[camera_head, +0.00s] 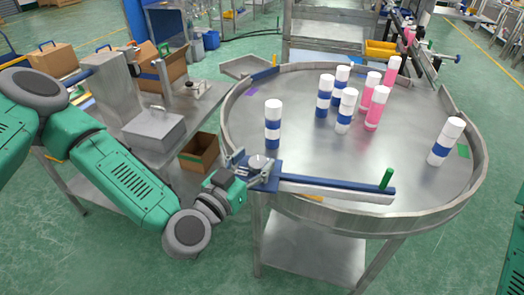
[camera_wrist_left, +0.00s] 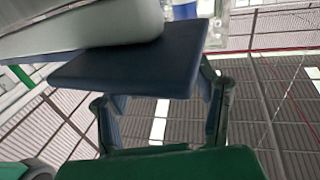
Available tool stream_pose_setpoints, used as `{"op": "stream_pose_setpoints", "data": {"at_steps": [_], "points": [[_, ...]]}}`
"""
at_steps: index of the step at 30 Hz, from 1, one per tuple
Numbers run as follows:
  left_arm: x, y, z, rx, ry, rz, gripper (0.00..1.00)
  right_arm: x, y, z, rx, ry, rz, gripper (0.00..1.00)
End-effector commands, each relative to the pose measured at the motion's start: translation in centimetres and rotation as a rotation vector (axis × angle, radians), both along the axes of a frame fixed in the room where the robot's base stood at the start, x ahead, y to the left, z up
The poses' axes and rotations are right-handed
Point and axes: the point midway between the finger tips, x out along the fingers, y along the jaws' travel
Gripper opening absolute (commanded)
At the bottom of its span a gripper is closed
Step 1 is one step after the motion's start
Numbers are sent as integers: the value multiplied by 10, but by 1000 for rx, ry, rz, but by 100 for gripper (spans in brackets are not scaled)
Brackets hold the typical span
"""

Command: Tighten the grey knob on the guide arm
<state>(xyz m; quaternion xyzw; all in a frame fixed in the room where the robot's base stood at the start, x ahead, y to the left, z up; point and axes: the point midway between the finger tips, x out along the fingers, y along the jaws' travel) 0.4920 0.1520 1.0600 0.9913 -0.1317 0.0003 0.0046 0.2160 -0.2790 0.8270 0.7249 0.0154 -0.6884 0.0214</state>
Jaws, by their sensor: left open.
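The grey knob (camera_head: 258,161) sits on the blue mount at the bar's left end. My left gripper (camera_head: 244,171) is at this mount, its fingers open close around the knob; contact cannot be told. The left wrist view shows the open fingers (camera_wrist_left: 162,100) below and beside a blue plate (camera_wrist_left: 140,66), with a rounded grey part at upper left. My right gripper is not in view.
The round steel table (camera_head: 300,155) has a raised rim and carries several white-capped cans with blue or pink bodies. A side bench at left holds a grey case (camera_head: 153,131) and cardboard boxes. An open brown box (camera_head: 199,152) is beside my left forearm.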

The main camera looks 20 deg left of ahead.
Motion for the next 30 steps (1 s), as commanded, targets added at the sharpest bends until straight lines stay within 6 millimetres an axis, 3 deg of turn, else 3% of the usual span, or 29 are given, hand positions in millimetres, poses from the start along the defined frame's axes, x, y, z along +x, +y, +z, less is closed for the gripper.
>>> {"op": "stream_pose_setpoints", "data": {"at_steps": [6,16,17,18,21,30], "points": [[24,-13,1,13,-2,12,50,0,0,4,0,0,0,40],[25,-11,0,8,-2,8,50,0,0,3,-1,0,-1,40],[25,-10,0,7,-2,7,44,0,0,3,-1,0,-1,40],[25,-9,0,5,-1,7,30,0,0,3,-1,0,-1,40],[24,-8,0,2,0,4,0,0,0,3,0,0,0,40],[21,-10,-1,9,4,9,0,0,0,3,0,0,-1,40]]}}
